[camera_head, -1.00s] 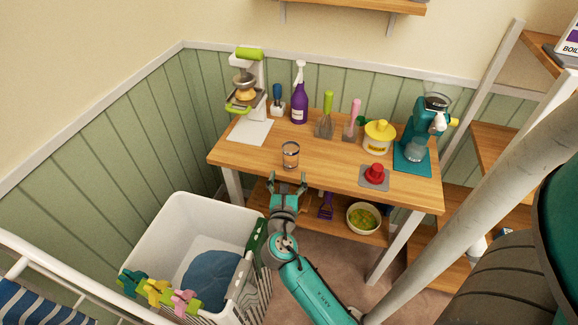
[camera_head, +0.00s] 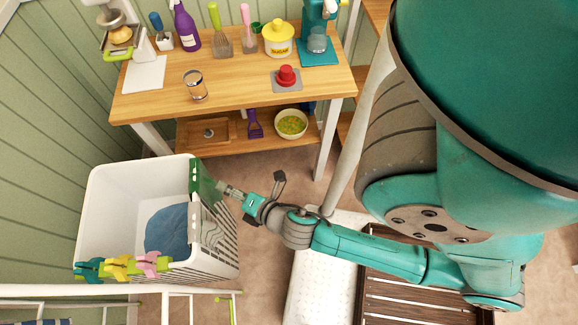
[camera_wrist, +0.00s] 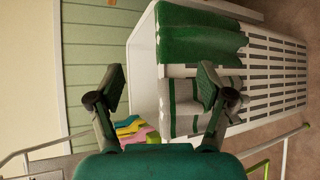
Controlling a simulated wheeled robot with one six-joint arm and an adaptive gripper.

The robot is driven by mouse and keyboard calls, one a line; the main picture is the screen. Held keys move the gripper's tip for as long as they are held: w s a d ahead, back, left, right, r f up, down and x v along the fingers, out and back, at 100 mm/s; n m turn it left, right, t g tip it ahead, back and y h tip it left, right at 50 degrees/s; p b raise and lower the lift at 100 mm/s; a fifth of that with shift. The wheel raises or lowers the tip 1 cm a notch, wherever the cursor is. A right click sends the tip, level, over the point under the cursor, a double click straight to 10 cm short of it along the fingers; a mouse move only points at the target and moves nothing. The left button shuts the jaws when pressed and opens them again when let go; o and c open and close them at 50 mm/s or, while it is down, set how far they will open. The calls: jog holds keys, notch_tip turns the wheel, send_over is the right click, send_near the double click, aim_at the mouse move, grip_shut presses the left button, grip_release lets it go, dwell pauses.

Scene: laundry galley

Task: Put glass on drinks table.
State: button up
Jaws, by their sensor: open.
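A clear glass (camera_head: 195,86) with a dark rim stands upright on the wooden table (camera_head: 140,107), near its front left edge. No label shows whether this is the drinks table. My gripper (camera_head: 254,186) is below and in front of the table, apart from the glass, beside the white laundry basket. In the wrist view my gripper (camera_wrist: 160,88) has its two fingers spread with nothing held between them. The glass is not in the wrist view.
The white basket (camera_head: 100,205) holds blue cloth, with a green cloth (camera_head: 208,183) over its rim close to my gripper. On the table are a juicer, purple bottle (camera_head: 186,27), sugar pot (camera_head: 278,42), red item (camera_head: 286,75) and coffee machine. A bowl (camera_head: 291,123) sits on the lower shelf.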

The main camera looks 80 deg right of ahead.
jog(key=s+a+r+m+y, duration=0.1)
jog(key=s+a+r+m, duration=0.2)
jog(key=s+m, duration=0.2)
jog(key=s+a+r+m+t+y, duration=0.1)
jog(key=s+a+r+m+y, duration=0.1)
jog(key=s+m, duration=0.4)
jog(key=s+a+r+m+t+y, duration=0.1)
jog(key=s+a+r+m+y, duration=0.1)
jog(key=s+a+r+m, duration=0.2)
jog(key=shift+s+a+r+m, duration=0.25)
jog(key=shift+s+r+m, duration=0.65)
jog(key=shift+s, duration=0.25)
